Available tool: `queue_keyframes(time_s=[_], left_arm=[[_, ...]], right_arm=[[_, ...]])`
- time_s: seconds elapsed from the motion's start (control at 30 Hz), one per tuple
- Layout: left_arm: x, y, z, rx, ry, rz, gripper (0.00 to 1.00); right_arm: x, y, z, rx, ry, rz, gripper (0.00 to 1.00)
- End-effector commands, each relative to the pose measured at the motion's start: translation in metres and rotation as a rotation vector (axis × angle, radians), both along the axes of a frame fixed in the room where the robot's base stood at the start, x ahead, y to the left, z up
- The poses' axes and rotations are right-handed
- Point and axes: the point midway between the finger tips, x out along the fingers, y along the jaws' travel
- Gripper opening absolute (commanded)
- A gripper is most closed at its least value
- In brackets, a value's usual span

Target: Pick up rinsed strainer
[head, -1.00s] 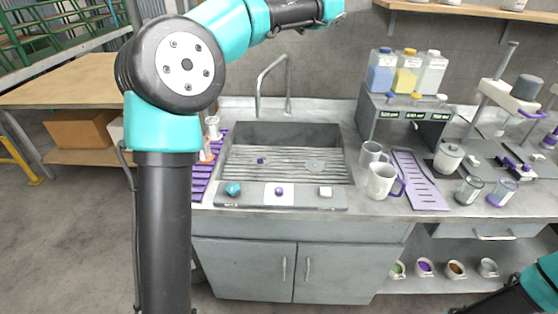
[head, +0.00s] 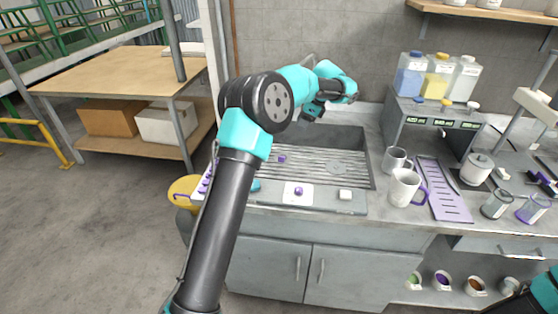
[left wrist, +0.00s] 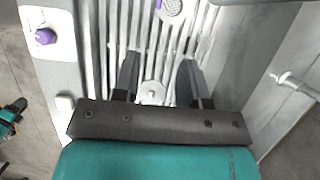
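A round, mesh-like grey piece with a purple part, which looks like the strainer, is at the top edge of the left wrist view (left wrist: 172,8), partly cut off. Its purple part shows on the sink slats in the head view (head: 282,158). A flat grey disc (head: 337,168), possibly a drain, lies further right in the sink. My left gripper is over the sink, pointing down, with its fingers (left wrist: 158,63) apart and nothing between them. The disc (left wrist: 152,91) appears below, between the fingers. My right gripper is out of view.
The sink's front ledge carries a purple knob (head: 298,190) and a white block (head: 345,194). The faucet (left wrist: 297,85) is at the right of the left wrist view. Mugs (head: 405,188) and a purple rack (head: 443,190) stand right of the sink.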

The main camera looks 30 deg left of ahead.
Motion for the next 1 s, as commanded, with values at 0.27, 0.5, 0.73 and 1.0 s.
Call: queue_keyframes(time_s=[0.27,0.5,0.73,1.0], left_arm=[[0.0,0.002,-0.004,-0.001,-0.001,-0.003,0.39],[-0.005,0.013,-0.033,0.001,0.0,-0.002,0.39],[-0.012,0.027,-0.07,0.0,0.0,-0.003,0.39],[-0.017,0.041,-0.106,-0.001,-0.001,-0.004,0.39]], right_arm=[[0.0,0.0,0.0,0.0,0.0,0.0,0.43],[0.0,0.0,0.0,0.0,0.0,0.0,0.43],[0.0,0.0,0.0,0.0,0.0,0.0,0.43],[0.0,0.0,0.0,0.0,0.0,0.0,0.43]])
